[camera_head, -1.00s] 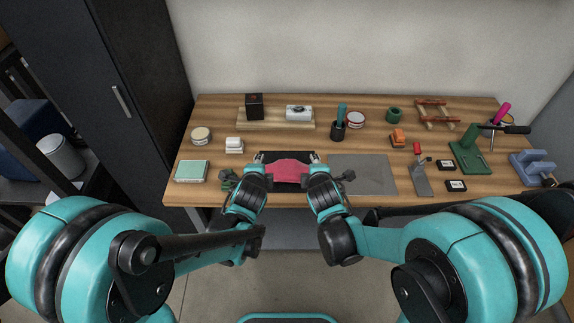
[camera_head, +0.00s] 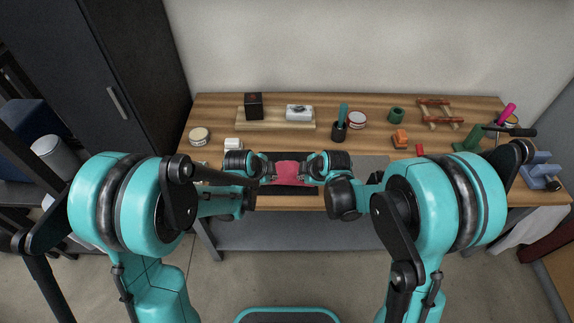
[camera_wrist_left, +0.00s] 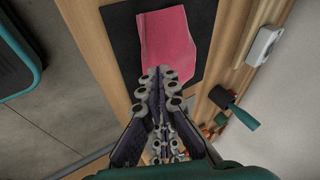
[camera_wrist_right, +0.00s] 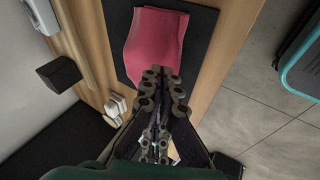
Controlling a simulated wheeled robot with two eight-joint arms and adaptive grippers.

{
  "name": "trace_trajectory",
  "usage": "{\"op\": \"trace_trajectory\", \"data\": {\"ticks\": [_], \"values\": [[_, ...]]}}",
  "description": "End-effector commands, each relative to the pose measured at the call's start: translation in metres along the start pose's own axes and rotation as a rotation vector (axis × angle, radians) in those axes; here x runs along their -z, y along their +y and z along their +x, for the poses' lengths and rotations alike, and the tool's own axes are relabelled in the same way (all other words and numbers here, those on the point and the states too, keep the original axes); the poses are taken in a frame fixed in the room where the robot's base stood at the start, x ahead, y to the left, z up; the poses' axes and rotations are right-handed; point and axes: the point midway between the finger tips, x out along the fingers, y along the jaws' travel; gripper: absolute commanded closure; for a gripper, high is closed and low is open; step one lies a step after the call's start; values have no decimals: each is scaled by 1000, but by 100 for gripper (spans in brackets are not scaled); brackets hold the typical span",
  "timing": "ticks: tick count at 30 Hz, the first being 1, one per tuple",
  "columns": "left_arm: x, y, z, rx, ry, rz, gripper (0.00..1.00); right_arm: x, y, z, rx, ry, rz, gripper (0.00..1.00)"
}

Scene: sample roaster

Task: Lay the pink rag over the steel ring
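The pink rag (camera_head: 291,173) lies across the dark mat (camera_head: 290,190) near the table's front edge, between my two grippers. It is slightly creased. My left gripper (camera_head: 268,168) is at the rag's left side in the head view; my right gripper (camera_head: 314,168) is at its right side. In the wrist views the fingers (camera_wrist_left: 164,76) (camera_wrist_right: 162,80) are close together on an edge of the rag (camera_wrist_left: 167,35) (camera_wrist_right: 155,38) and look shut on it. Whether the rag is raised off the mat is hard to tell. I cannot make out the steel ring in any view.
Behind the grippers stand a wooden board (camera_head: 275,124) with a dark box (camera_head: 254,105) and a white device (camera_head: 299,112), and a dark cup with a teal handle (camera_head: 339,130). A grey sheet (camera_head: 372,164) lies to the right. Round tins and tools stand around the table.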

Motion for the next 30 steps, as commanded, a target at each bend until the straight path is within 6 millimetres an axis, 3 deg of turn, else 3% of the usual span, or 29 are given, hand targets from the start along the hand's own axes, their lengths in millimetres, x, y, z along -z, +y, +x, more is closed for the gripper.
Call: {"op": "trace_trajectory", "data": {"ticks": [4,14,18,30], "values": [[3,5,10,0,0,2,100,3,-5,10,-1,0,-1,100],[3,6,12,2,-1,1,100,3,-6,12,-2,-1,0,100],[-1,13,23,2,-1,0,100,-1,-13,23,-2,-1,0,100],[-1,12,23,2,-1,0,100,1,-9,18,-2,-1,0,100]]}}
